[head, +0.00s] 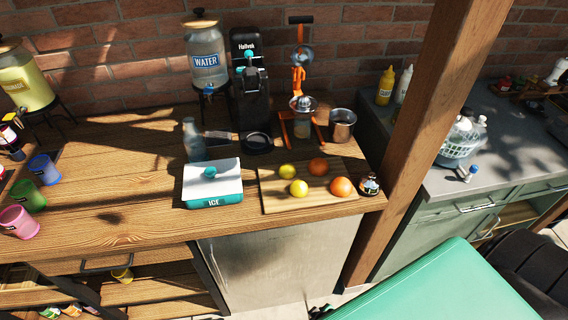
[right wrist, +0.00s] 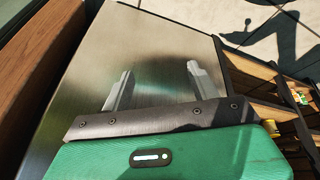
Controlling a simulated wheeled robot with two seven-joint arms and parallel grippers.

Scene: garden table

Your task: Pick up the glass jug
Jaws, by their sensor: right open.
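A clear bluish glass jug (head: 192,140) with a narrow neck stands upright on the wooden counter, just behind the white and teal ice box, which hides its lower part. My right gripper (right wrist: 160,68) shows in the right wrist view, its two grey fingers apart with nothing between them. It faces a bare metal panel (right wrist: 165,50), far below and in front of the jug. The jug is not in the right wrist view. In the head view only my green right arm shows at the lower right. My left gripper is in neither view.
The ice box (head: 212,196) stands in front of the jug. A water dispenser (head: 206,55) and a black machine (head: 249,75) stand behind it. A board (head: 275,203) with fruit lies to the right. A wooden post (head: 420,110) rises at the counter's right end. The counter's left-middle is clear.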

